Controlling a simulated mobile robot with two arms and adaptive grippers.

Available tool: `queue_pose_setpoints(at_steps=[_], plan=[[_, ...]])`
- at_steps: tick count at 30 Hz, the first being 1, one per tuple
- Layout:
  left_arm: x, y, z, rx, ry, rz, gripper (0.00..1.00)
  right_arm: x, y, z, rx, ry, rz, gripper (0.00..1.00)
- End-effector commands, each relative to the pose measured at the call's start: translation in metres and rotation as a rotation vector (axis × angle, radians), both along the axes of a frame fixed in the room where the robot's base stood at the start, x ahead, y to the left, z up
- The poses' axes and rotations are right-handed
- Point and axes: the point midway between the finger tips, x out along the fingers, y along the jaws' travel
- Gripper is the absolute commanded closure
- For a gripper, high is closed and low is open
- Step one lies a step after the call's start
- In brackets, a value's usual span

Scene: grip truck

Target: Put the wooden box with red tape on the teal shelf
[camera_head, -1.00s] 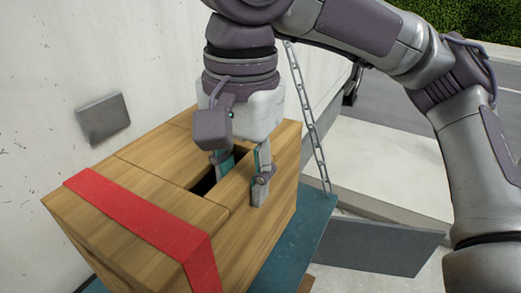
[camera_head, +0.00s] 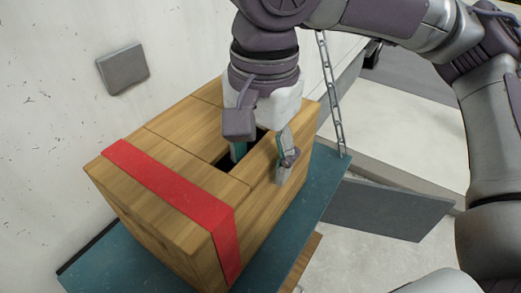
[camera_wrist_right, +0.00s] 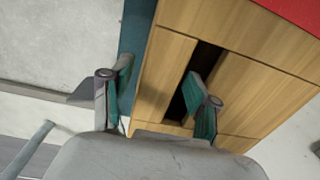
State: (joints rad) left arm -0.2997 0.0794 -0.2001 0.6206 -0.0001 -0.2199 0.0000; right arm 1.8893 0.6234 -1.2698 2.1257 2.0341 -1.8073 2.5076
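The wooden box (camera_head: 190,128) with a red tape band (camera_head: 165,180) sits upright on the teal shelf (camera_head: 318,180) beside the white wall. It also shows in the right wrist view (camera_wrist_right: 245,85), with the shelf (camera_wrist_right: 136,25) along its edge. My right gripper (camera_head: 262,168) is over the box's top, around the strip between the dark slot and the outer side. One finger reaches into the slot; the other is outside the box. In the wrist view the gripper (camera_wrist_right: 158,75) is open, with a gap between the outer finger and the box. My left gripper is not in view.
A white wall with a grey plate (camera_head: 123,68) stands behind the box. A chain (camera_head: 331,95) hangs to the shelf's far corner. A grey panel (camera_head: 388,208) juts out right of the shelf, above pale ground.

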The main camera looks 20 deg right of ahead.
Motion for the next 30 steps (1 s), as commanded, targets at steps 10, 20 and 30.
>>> queue_pose_setpoints(at_steps=[10, 20, 30], plan=[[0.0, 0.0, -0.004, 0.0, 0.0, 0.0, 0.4, 0.0, 0.0, 0.016, 0.002, -0.005, -0.001, 0.39], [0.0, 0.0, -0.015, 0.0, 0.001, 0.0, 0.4, -0.002, -0.001, 0.085, 0.004, -0.005, -0.002, 0.39], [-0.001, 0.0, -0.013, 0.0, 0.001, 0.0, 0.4, -0.003, -0.002, 0.121, 0.0, -0.002, -0.001, 0.39]])
